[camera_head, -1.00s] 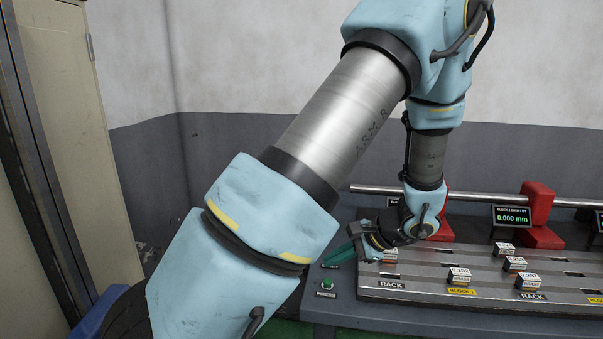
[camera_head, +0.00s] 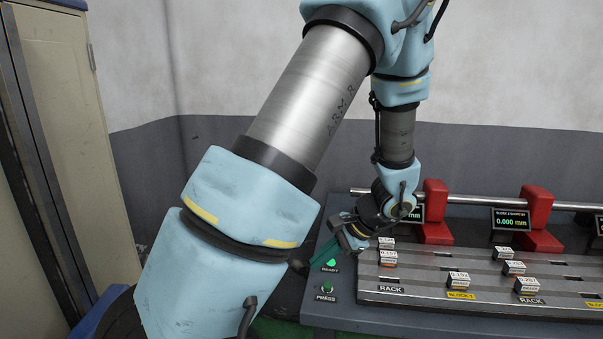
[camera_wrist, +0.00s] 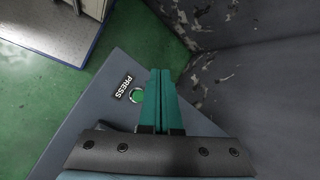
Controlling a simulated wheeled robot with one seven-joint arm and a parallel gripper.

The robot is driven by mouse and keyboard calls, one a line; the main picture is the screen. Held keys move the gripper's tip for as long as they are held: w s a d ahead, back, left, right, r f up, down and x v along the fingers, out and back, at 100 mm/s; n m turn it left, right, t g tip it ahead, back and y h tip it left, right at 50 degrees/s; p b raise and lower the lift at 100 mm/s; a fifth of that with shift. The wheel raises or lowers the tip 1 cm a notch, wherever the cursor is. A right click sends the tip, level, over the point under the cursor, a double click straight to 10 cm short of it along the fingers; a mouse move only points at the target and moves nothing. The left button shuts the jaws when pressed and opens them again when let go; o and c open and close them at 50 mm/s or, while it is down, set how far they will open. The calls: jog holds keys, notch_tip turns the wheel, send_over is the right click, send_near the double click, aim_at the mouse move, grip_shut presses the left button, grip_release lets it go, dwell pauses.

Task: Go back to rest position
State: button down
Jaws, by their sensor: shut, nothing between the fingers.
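My gripper (camera_head: 318,258) has green fingers, held together with nothing between them. In the head view it is at the left end of the fixture bench (camera_head: 345,312), close to the lit green READY lamp (camera_head: 331,264). The green PRESS button (camera_head: 328,284) is just below that lamp. In the wrist view my gripper (camera_wrist: 161,73) points past the bench corner, and a green button (camera_wrist: 137,96) with a PRESS label (camera_wrist: 124,86) lies just left of the fingers. Whether the fingertips touch anything cannot be told.
The metal rack (camera_head: 425,275) holds several small labelled blocks. Red clamps (camera_head: 436,205) sit on a rail behind it, with a display (camera_head: 511,219) reading 0.000 mm. A beige cabinet (camera_head: 62,130) stands at the left. Green floor (camera_wrist: 50,120) shows beside the bench.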

jog(key=s+a+r+n+h, duration=0.5)
jog(key=a+r+n+h, duration=0.2)
jog(key=a+n, duration=0.3)
jog(key=shift+s+a+n+g, duration=0.4)
jog(key=shift+n, duration=0.4)
jog(key=shift+r, duration=0.1)
